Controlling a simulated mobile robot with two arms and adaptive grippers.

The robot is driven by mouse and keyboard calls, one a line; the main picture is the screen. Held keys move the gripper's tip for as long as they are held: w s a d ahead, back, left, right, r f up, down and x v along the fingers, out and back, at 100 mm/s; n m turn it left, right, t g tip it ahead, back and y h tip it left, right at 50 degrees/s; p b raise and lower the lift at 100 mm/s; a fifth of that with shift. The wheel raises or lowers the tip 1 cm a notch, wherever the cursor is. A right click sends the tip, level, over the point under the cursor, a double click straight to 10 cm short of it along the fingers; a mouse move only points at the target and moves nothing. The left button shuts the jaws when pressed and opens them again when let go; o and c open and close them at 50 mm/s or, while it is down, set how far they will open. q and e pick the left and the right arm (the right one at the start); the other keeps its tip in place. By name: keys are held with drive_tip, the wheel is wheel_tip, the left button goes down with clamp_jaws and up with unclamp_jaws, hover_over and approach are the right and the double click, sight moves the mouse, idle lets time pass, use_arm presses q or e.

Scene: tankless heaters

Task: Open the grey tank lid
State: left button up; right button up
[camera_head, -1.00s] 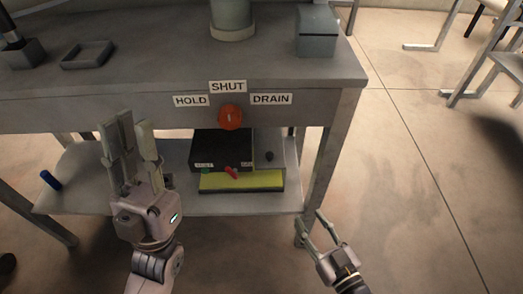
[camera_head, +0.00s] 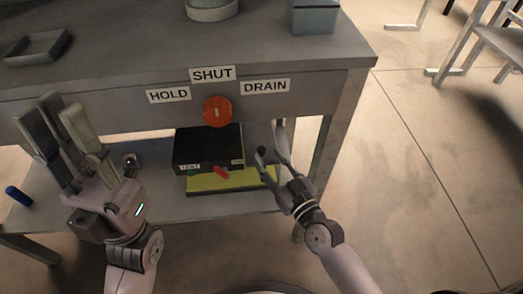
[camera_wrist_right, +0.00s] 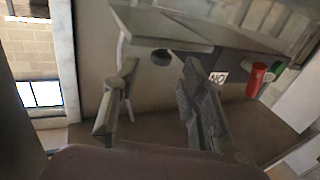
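A grey box-shaped tank (camera_head: 315,20) stands on the tabletop near the back right corner. My left gripper (camera_head: 58,102) is at the left in front of the table edge, fingers up, apart and empty. My right gripper (camera_head: 270,138) is in front of the lower shelf, right of the black box, with its fingers apart. It also shows in the right wrist view (camera_wrist_right: 158,75), open with nothing between the fingers. Neither gripper touches the tank.
An orange knob (camera_head: 217,111) on the table front sits below a SHUT label (camera_head: 212,74), between HOLD and DRAIN labels. A black box (camera_head: 208,148) with red and green handles rests on a yellow item (camera_head: 215,183) on the shelf. An empty tray (camera_head: 38,47) lies on the tabletop.

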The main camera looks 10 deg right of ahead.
sight(264, 152)
drive_tip(key=x, duration=0.5)
drive_tip(key=shift+b, duration=0.4)
clamp_jaws()
idle(0.4)
